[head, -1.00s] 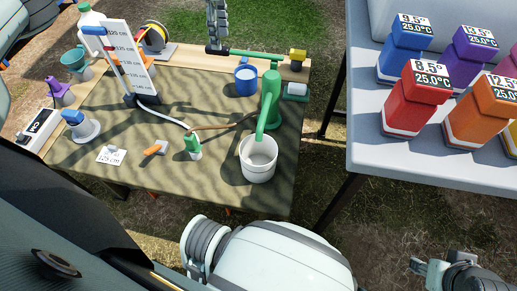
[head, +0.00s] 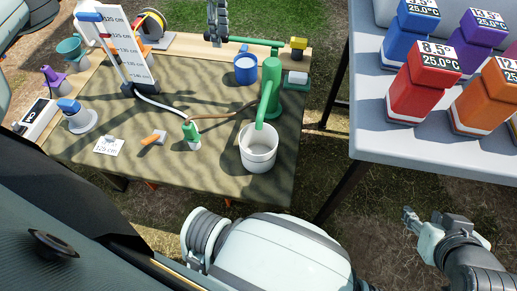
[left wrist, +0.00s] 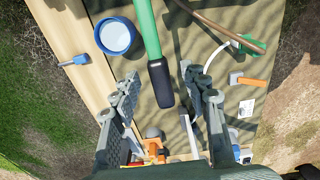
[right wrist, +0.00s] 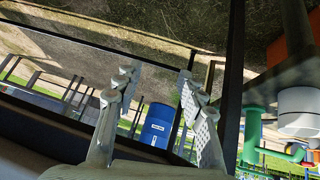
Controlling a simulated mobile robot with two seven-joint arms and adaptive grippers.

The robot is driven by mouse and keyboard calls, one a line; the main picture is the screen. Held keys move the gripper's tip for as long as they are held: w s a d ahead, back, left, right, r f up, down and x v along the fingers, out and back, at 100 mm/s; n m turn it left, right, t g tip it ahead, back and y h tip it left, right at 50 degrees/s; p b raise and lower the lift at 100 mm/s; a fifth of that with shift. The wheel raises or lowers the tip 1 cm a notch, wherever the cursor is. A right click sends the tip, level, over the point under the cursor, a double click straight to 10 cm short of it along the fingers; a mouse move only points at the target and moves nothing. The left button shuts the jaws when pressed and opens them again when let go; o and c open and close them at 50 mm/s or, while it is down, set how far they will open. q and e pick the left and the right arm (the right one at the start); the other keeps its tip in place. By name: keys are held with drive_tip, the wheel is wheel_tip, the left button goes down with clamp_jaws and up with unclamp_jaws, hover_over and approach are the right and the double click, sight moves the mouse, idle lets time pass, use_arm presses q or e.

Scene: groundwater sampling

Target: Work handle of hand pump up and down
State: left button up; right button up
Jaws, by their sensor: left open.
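The green hand pump (head: 270,90) stands at the right side of the table, its spout over a white bucket (head: 259,150). Its green handle (head: 258,42) reaches left at the back, ending in a black grip that shows in the left wrist view (left wrist: 160,83). My left gripper (head: 218,35) is at the grip end; in the left wrist view (left wrist: 158,78) its open fingers lie either side of the grip, with gaps, and contact is not visible. My right gripper (head: 409,219) is open and empty, right of the table; it also shows in the right wrist view (right wrist: 158,78).
A blue cup (head: 246,70) stands left of the pump. A level board (head: 125,55), a white hose (head: 160,105) and an orange-handled tool (head: 153,137) occupy the left half. Coloured sample bottles (head: 425,85) stand on a grey table (head: 365,140) to the right.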

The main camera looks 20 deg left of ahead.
use_arm(q)
clamp_jaws()
drive_tip(key=shift+w+d+r+y+p, duration=0.1)
drive_tip(key=shift+d+r+y+p, duration=0.55)
drive_tip(key=shift+p, duration=0.4)
use_arm(e)
drive_tip(key=s+d+f+g+h, duration=0.2)
drive_tip(key=s+d+f+g, duration=0.15)
drive_tip(key=s+d, duration=0.3)
use_arm(q)
drive_tip(key=r+p, duration=0.1)
drive_tip(key=d+r+y+p, duration=0.1)
drive_tip(key=r+y+p, duration=0.1)
drive_tip(key=shift+w+d+r+g+p, duration=0.1)
drive_tip(key=shift+w+d+g+p, duration=0.1)
drive_tip(key=shift+d+g+p, duration=0.15)
drive_tip(key=r+y, duration=0.1)
drive_tip(key=d+r+y+p, duration=0.1)
drive_tip(key=d+r+g+y+p, duration=0.1)
drive_tip(key=y, duration=0.1)
drive_tip(key=shift+w+r, duration=0.25)
drive_tip(key=shift+w, duration=0.05)
drive_tip(key=shift+a, duration=0.15)
use_arm(e)
wheel_tip(320, 180, down, 14)
drive_tip(key=a+g+y, duration=0.1)
drive_tip(key=shift+w+a+r+m, duration=0.2)
drive_tip(key=shift+w+m, duration=0.2)
drive_tip(key=shift+w, duration=0.05)
